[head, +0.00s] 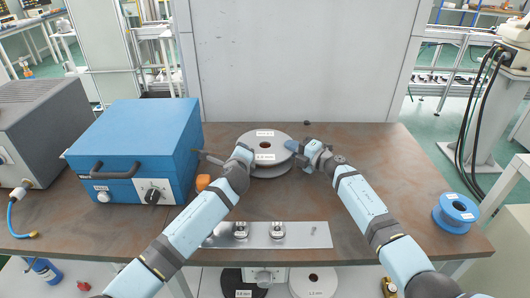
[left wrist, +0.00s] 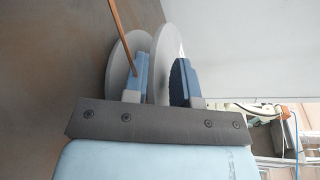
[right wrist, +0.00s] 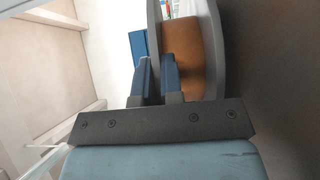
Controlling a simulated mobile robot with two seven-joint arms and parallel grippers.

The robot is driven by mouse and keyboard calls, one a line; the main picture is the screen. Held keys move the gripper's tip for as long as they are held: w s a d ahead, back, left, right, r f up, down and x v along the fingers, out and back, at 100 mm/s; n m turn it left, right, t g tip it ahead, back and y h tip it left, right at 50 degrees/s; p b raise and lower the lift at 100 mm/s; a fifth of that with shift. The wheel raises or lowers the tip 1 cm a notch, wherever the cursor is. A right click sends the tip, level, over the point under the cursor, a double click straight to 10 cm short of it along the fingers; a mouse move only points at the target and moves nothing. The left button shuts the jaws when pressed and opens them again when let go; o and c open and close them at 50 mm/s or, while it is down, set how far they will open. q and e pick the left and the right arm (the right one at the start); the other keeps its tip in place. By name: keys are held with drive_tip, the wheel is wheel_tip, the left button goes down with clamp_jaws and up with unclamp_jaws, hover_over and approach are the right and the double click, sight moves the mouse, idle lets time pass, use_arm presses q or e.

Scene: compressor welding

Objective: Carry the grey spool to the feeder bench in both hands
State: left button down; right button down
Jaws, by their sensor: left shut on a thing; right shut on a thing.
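The grey spool (head: 252,138) lies flat, hole upward, over the back middle of the brown worktop (head: 370,155), with labels on its top flange. I cannot tell whether it touches the worktop. My left gripper (head: 243,152) is at its left edge; in the left wrist view its blue fingers straddle one grey flange (left wrist: 160,60). My right gripper (head: 296,147) is at its right edge; in the right wrist view its fingers (right wrist: 159,78) close on the flange rim, with copper-coloured winding (right wrist: 182,50) beside them. Which surface is the feeder bench is not clear.
A blue machine box (head: 140,140) stands left of the spool, and a grey box (head: 40,120) farther left. A metal plate with clamps (head: 275,235) lies at the front edge. A blue spool (head: 455,212) sits at the right corner. A pale panel (head: 300,60) rises behind.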

drive_tip(key=shift+a+r, duration=0.1)
drive_tip(key=shift+r, duration=0.15)
idle(0.3)
